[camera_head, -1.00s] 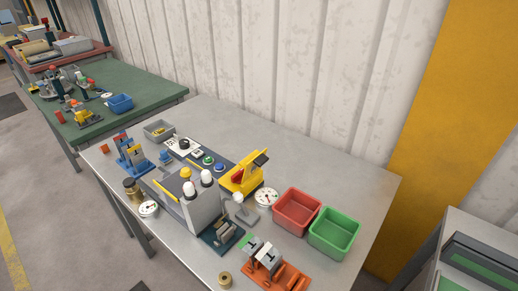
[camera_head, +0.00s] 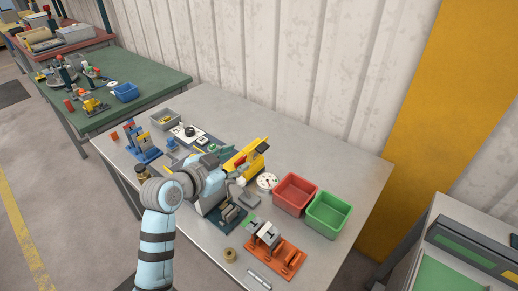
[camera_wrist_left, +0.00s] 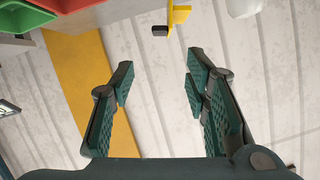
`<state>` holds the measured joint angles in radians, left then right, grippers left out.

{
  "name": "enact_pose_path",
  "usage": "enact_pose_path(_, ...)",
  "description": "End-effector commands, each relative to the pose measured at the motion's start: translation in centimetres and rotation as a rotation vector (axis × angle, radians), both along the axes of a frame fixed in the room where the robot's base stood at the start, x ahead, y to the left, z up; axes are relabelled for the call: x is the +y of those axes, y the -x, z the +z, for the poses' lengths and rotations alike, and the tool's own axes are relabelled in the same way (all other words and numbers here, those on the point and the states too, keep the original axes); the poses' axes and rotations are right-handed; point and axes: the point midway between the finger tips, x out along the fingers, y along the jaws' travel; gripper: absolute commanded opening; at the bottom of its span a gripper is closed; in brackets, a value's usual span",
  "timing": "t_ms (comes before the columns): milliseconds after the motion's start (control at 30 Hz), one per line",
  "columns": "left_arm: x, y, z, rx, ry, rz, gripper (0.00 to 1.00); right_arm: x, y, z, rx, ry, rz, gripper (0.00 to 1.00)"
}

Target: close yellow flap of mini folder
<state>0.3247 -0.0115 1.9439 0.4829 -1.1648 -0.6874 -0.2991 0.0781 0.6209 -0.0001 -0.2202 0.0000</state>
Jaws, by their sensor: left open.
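A small blue-based fixture (camera_head: 152,155) with upright yellow plates (camera_head: 140,137) stands at the table's left end. It looks like the mini folder, but I cannot be sure; its yellow plates look raised. A yellow part with a black tip (camera_wrist_left: 177,15) shows beyond the fingers. My right gripper is not in view.
A red bin (camera_head: 294,194) and a green bin (camera_head: 329,216) stand right of the yellow machine. An orange-based fixture (camera_head: 285,262) sits near the front edge. A grey tray (camera_head: 165,120) and a dial gauge (camera_head: 267,181) are also on the table. The table's back right is clear.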

Motion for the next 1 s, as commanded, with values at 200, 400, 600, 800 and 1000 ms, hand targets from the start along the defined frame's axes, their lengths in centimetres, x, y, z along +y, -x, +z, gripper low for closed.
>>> enact_pose_path(200,-2.2,-4.0,-2.1,0.005,0.001,-0.001,0.42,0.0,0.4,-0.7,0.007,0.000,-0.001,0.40)
enact_pose_path(400,-4.3,-8.2,-4.0,0.004,0.000,0.001,0.42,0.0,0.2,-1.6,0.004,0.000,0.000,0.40)
enact_pose_path(600,-5.5,-10.5,-5.1,0.005,-0.001,0.002,0.42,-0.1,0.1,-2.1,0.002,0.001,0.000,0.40)
enact_pose_path(800,-5.8,-11.1,-5.3,0.004,-0.001,0.003,0.42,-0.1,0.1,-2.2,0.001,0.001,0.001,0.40)
enact_pose_path(1000,-5.8,-11.1,-5.2,0.004,-0.001,0.003,0.38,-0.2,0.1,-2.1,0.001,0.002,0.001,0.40)
